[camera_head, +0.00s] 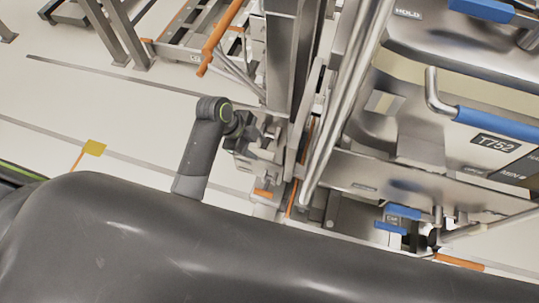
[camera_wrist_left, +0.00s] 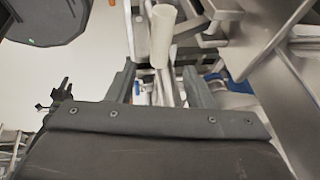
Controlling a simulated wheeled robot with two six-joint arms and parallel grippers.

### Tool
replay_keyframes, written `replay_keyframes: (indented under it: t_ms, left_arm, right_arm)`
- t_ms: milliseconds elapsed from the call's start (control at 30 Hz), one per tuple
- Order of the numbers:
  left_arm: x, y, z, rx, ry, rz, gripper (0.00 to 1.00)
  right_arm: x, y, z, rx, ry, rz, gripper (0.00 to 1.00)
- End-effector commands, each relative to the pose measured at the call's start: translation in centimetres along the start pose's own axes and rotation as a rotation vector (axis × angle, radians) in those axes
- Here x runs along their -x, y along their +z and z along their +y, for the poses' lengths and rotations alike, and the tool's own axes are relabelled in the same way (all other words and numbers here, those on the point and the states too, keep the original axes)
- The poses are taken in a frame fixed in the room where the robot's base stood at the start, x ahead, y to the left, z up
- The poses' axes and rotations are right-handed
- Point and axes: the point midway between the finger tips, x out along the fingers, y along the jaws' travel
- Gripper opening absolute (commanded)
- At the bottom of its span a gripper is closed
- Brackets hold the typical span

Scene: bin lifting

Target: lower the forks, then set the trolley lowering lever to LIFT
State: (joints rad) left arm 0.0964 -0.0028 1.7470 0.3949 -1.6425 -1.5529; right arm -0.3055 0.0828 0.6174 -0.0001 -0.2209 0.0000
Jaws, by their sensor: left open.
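My left gripper (camera_head: 262,165) is beside the upright metal frame of the trolley (camera_head: 283,60) in the head view. In the left wrist view its two fingers are apart, with a gap between the tips (camera_wrist_left: 160,74). A pale cylindrical bar (camera_wrist_left: 162,32) shows beyond and between the fingers; I cannot tell whether it is the lever. I see no lever that I can name for sure, and no readable LIFT mark. The forks cannot be made out. My right gripper is not in view.
A steel bin (camera_head: 415,125) marked T752, with blue-gripped handles (camera_head: 500,120), fills the right side. An orange bar (camera_head: 221,35) stands at the upper middle. Small blue parts (camera_head: 403,211) sit low on the right. The pale floor (camera_head: 90,115) at left is mostly free.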

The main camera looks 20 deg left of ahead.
Motion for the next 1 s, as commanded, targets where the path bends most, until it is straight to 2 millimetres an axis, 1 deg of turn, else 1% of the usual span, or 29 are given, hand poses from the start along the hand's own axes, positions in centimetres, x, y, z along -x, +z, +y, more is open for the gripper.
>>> replay_keyframes:
  t_ms: [33, 200, 400, 500, 700, 1000]
  left_arm:
    - [-1.1, -0.1, 0.1, 0.003, 0.004, 0.002, 0.47]
    - [-4.3, -0.1, 0.1, 0.002, 0.003, 0.001, 0.47]
    - [-7.5, 0.0, 0.1, 0.002, 0.002, 0.0, 0.47]
    - [-8.6, 0.0, 0.0, 0.001, 0.001, 0.0, 0.47]
    - [-9.8, 0.0, 0.0, 0.001, 0.0, -0.001, 0.47]
    - [-10.0, 0.0, 0.0, 0.001, -0.001, -0.001, 0.47]
  right_arm:
    - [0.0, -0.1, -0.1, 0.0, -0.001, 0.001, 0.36]
    - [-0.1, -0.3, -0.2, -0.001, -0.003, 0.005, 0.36]
    - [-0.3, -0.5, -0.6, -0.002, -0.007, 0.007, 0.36]
    - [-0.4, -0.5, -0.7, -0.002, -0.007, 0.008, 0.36]
    - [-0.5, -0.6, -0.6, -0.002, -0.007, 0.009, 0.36]
    - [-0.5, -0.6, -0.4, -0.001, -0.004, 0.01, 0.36]
